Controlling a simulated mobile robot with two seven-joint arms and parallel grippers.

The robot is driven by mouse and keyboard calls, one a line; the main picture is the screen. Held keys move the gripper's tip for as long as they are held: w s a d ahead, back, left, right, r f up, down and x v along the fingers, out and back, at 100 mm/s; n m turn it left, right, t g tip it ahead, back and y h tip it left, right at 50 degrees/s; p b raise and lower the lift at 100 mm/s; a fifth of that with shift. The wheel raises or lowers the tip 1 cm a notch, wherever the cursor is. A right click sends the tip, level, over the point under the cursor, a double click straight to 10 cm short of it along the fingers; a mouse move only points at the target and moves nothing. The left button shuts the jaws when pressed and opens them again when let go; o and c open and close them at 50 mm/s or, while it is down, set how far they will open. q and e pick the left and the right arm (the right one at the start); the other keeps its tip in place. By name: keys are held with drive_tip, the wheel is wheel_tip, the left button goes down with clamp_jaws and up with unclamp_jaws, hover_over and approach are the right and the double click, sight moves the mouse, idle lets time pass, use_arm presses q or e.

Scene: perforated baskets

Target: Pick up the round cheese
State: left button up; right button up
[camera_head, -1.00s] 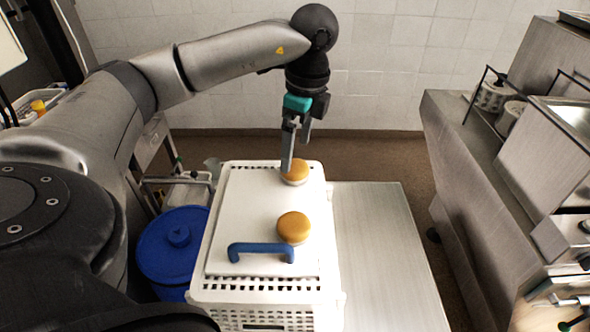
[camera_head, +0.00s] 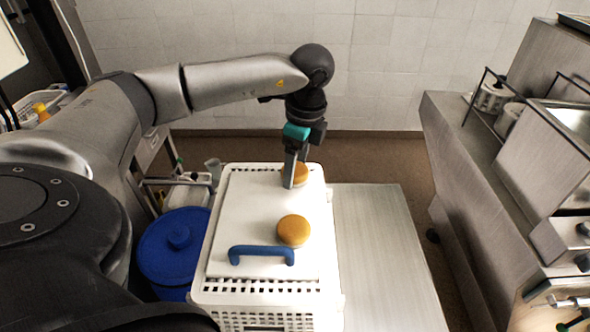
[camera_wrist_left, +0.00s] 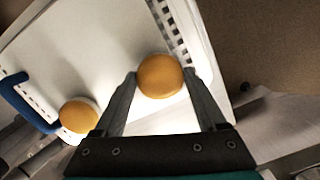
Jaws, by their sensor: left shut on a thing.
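Two round orange-yellow cheeses with pale undersides are on a white board (camera_head: 245,215) on the perforated basket. The far cheese (camera_head: 301,175) is near the board's back right edge. The near cheese (camera_head: 293,230) lies by the blue handle and is untouched. My left gripper (camera_head: 289,184) points down at the far cheese and partly covers it. In the left wrist view this cheese (camera_wrist_left: 160,76) sits between the two fingertips, which are shut on it from both sides. The other cheese (camera_wrist_left: 78,114) shows there at the left. My right gripper is not in view.
The white perforated basket (camera_head: 262,318) stands on a metal table (camera_head: 385,255), clear on its right side. A blue handle (camera_head: 262,252) rises at the board's front. A blue lidded bin (camera_head: 172,255) stands left. Steel equipment (camera_head: 470,170) stands right.

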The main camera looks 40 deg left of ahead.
use_arm(q)
drive_tip(key=c, duration=0.6)
drive_tip(key=shift+r, duration=0.15)
wheel_tip(320, 180, up, 10)
wheel_tip(320, 180, up, 10)
drive_tip(key=p, duration=0.4)
hover_over(297, 169)
drive_tip(key=shift+f, duration=0.2)
